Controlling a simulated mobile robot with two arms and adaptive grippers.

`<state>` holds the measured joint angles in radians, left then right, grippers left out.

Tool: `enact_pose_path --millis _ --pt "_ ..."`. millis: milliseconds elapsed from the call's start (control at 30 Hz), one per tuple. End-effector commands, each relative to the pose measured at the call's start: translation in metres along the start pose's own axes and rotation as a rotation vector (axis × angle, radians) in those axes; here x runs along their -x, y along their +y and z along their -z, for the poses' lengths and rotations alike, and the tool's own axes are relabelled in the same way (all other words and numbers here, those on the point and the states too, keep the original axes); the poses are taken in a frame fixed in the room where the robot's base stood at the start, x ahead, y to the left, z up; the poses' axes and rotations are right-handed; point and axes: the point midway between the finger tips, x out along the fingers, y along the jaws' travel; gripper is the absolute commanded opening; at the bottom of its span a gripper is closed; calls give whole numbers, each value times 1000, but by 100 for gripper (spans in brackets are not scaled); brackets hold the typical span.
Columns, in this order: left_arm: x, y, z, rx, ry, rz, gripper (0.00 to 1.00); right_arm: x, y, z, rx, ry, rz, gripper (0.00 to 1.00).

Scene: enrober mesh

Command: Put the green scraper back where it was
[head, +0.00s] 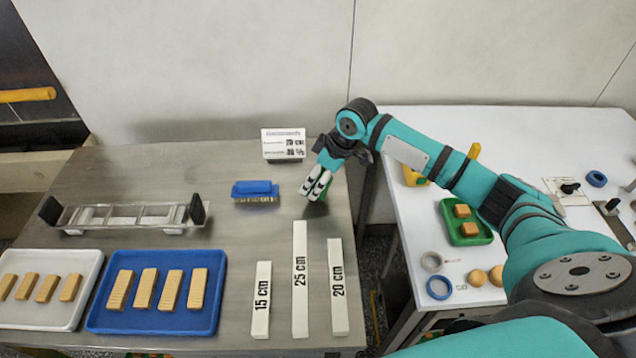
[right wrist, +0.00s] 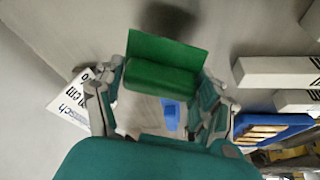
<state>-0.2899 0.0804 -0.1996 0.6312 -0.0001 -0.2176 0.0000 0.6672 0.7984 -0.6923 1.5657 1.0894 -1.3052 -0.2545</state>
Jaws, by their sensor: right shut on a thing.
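The green scraper (right wrist: 160,76) is between the fingers of my right gripper (right wrist: 163,88) in the right wrist view, and the gripper is shut on it. In the head view my right gripper (head: 317,186) hangs over the right edge area of the steel table (head: 225,225), right of the blue brush. The scraper cannot be made out in the head view; the gripper hides it. I cannot tell whether the scraper touches the table. My left gripper is not in view.
A blue brush (head: 255,188) and a small sign (head: 283,145) stand near. White length bars (head: 300,280) lie in front. A blue tray (head: 215,315), a white tray (head: 88,290) and a clear frame (head: 125,215) are left. A white table (head: 480,125) is right, across a gap.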

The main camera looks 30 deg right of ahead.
Motion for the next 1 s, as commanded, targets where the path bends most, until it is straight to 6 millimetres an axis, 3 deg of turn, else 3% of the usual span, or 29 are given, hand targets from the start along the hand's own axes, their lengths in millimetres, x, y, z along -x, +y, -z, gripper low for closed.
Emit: enact_pose_path --millis 133,333,700,733,900,1000 --pt "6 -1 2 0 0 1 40 -8 3 -5 -2 -2 2 42" --pt "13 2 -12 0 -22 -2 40 -30 3 -14 0 -1 0 42" --pt "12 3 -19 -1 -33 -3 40 -36 2 -16 1 -1 0 42" --pt "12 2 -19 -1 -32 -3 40 -35 2 -16 1 -1 0 76" --pt "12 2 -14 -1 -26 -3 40 -35 2 -16 1 -1 0 95" --pt "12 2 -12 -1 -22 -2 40 -35 2 -16 1 -1 0 95"
